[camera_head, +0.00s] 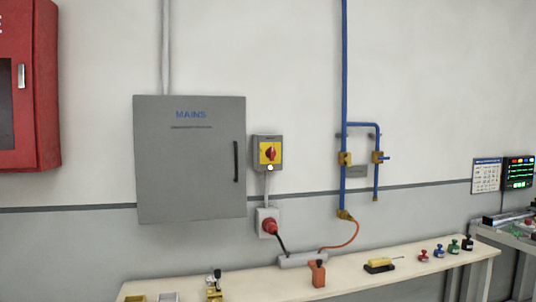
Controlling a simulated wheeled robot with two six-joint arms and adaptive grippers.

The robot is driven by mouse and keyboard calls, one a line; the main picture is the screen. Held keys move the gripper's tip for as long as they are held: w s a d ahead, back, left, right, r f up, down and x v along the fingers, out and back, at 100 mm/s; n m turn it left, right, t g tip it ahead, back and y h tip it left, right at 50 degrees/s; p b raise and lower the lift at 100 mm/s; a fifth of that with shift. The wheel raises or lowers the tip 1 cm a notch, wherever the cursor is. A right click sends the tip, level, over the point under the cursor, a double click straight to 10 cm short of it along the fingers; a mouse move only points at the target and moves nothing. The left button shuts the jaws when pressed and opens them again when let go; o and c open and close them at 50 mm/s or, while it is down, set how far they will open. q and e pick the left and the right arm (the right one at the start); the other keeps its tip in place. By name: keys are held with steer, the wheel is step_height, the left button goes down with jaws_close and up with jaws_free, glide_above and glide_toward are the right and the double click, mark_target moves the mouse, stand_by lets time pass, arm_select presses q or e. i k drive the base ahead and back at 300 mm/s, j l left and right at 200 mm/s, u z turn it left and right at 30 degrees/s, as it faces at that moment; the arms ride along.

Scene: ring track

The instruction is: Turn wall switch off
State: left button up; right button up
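The wall switch (267,153) is a small grey box with a yellow plate and a red rotary knob (269,153). It is mounted on the wall right of the grey MAINS cabinet. The knob's handle looks roughly upright. A small pale round lamp or button (270,168) shows below the knob. Below the switch, a red plug (269,226) sits in a white wall socket (261,214). Neither of my grippers is in view.
The closed MAINS cabinet (190,205) has a black handle. A pale bench (345,285) below carries a grey power strip (303,260), an orange can (318,273) and several small items. Blue pipes (344,90) with yellow valves stand to the right. A red cabinet (46,100) hangs at left.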

mark_target(270, 152)
steer(key=i+l, duration=0.2)
steer(key=i+l+u, duration=0.15)
steer(key=l, duration=0.25)
steer(key=i+l, duration=0.2)
steer(key=l+u, duration=0.05)
steer(key=l, duration=0.05)
